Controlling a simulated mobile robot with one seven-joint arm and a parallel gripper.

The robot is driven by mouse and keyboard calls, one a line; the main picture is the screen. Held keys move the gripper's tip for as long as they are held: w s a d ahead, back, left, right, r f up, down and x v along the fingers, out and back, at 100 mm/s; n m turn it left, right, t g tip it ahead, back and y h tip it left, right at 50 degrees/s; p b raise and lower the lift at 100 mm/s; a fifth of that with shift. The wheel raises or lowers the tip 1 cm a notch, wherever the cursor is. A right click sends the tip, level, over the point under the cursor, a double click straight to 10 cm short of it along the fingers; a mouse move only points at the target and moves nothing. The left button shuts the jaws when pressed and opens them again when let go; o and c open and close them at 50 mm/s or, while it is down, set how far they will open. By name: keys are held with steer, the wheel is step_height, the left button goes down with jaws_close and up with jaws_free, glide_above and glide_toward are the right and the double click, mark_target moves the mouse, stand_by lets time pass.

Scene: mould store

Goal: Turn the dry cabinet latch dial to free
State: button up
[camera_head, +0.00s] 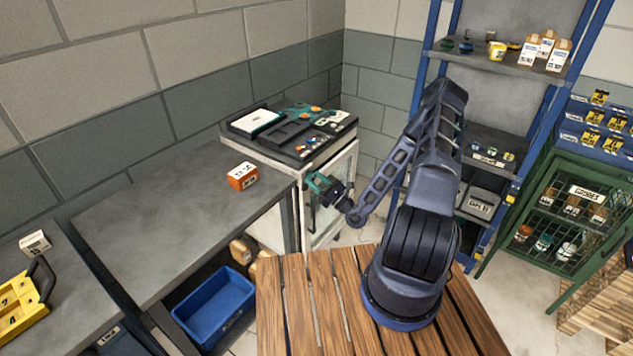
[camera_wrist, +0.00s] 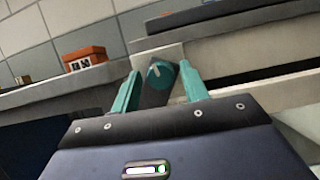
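The dry cabinet (camera_head: 345,178) is a pale cabinet with a glazed door, standing in the corner. In the wrist view the latch dial (camera_wrist: 160,75) has a round teal face with a short pale mark and a dark body. No lettering beside it can be read. My gripper (camera_head: 326,188) is at the cabinet's upper front and hides the dial in the head view. In the wrist view its two teal fingers (camera_wrist: 160,88) stand apart, one on each side of the dial. A gap shows by the right finger; contact on the left is unclear.
Instruments and a tray lie on the cabinet's dark top (camera_head: 318,152). An orange box (camera_head: 243,176) sits on the grey bench (camera_head: 170,215) to the left. A blue bin (camera_head: 213,305) is below the bench. A slatted wooden surface (camera_head: 300,310) lies in front; blue shelving (camera_head: 480,62) stands right.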

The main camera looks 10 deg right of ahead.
steer(key=c, duration=0.8)
steer(key=shift+o, duration=0.2)
steer(key=shift+m, duration=0.7)
steer(key=m+t+h, duration=0.1)
steer(key=m, duration=0.2)
steer(key=m+t+h, duration=0.1)
steer(key=m+h, duration=0.1)
steer(key=m, duration=0.1)
steer(key=shift+s+m, duration=0.1)
steer(key=shift+m, duration=0.2)
steer(key=shift+r+m+h, duration=0.1)
steer(key=shift+m+h, duration=0.7)
steer(key=shift+m, duration=0.7)
steer(key=shift+m+h, duration=0.8)
steer(key=shift+m, duration=0.7)
steer(key=o, duration=1)
steer(key=shift+a, duration=0.1)
